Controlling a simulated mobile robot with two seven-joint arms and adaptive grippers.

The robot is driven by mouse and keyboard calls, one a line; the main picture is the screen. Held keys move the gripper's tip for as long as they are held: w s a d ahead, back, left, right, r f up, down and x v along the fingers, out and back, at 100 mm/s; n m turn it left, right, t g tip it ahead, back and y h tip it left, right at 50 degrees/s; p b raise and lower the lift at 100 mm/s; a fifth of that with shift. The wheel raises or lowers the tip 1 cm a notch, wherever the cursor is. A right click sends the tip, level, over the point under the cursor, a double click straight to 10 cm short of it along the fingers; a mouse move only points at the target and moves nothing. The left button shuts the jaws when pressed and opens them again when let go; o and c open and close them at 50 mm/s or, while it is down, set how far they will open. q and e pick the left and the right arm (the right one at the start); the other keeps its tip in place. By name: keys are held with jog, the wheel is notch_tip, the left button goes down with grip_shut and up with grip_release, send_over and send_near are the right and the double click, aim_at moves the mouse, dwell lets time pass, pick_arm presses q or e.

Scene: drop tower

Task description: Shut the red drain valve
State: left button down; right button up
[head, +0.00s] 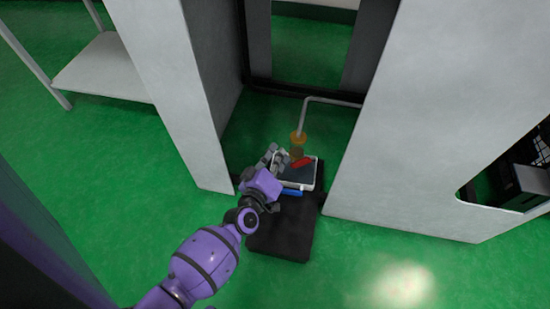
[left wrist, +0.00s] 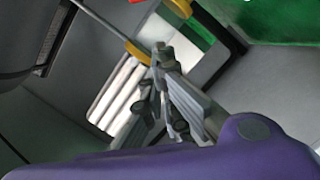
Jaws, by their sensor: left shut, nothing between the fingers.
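The red drain valve handle (head: 302,161) is a short red lever beside a brass-coloured fitting (head: 296,152), below an orange-yellow collar (head: 298,138) on a grey pipe. It lies slanted over a shallow white-rimmed tray (head: 313,184). My left gripper (head: 273,154) is just left of the fitting and handle, shut and empty. In the left wrist view its closed fingertips (left wrist: 160,52) are near a yellow ring (left wrist: 135,52); whether they touch anything is unclear. My right gripper is not in view.
A blue bar (head: 291,192) sits at the tray's front edge, on a dark base (head: 283,238). Grey wall panels (head: 178,85) (head: 420,110) stand on both sides of the bay. A white shelf (head: 105,72) is at upper left. The green floor in front is open.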

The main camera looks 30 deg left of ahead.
aim_at(295, 150)
pick_arm(q)
jog(key=w, duration=0.1)
jog(key=w+d+f+b, duration=0.1)
jog(key=w+f, duration=0.1)
jog(key=shift+d+f+b, duration=0.15)
jog(key=shift+d+b, duration=0.1)
jog(key=shift+b, duration=0.15)
jog(key=shift+w+d+f+b, duration=0.1)
jog(key=shift+d+f+b, duration=0.25)
jog(key=shift+d, duration=0.3)
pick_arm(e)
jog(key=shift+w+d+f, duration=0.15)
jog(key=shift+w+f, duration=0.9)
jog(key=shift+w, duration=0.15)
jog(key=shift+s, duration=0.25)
